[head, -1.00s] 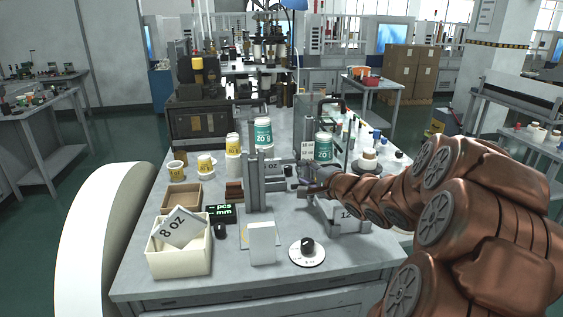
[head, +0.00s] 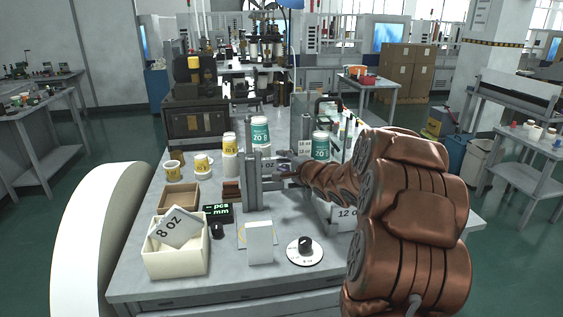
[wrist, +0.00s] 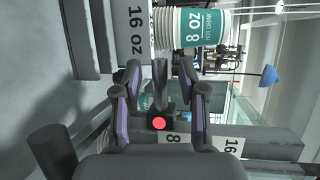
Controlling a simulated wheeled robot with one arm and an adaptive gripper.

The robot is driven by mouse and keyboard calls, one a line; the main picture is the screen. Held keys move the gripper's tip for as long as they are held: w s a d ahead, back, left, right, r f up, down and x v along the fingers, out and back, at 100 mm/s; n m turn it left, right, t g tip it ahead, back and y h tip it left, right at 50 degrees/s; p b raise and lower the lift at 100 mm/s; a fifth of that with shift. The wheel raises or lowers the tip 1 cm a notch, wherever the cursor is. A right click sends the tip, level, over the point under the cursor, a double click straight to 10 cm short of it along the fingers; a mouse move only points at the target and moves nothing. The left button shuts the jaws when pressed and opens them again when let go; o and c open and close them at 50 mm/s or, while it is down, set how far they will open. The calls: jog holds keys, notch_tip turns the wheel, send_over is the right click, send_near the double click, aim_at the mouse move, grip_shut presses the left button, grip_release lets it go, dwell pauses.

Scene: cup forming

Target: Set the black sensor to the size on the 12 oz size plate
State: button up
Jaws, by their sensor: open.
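The black sensor appears to be the small dark block with a red round face (wrist: 158,122) in the wrist view. It sits between the two fingers of my gripper (wrist: 159,75), which stand apart on either side of it. In the head view my gripper (head: 287,178) is just right of the upright grey posts (head: 252,182), and the sensor cannot be made out there. The 12 oz size plate (head: 345,216) stands at the right of the bench, partly hidden by my arm.
A cream bin (head: 177,258) holds an 8 oz plate (head: 175,229). A white box (head: 260,243), a dial (head: 305,248) and a green-lit display (head: 217,212) are at the front. Cup stacks (head: 261,134) stand behind. The wrist view shows a 16 oz plate (wrist: 133,32).

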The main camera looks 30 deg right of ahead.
jog(key=shift+w+f, duration=0.1)
jog(key=shift+w, duration=0.5)
jog(key=shift+c, duration=0.2)
grip_shut()
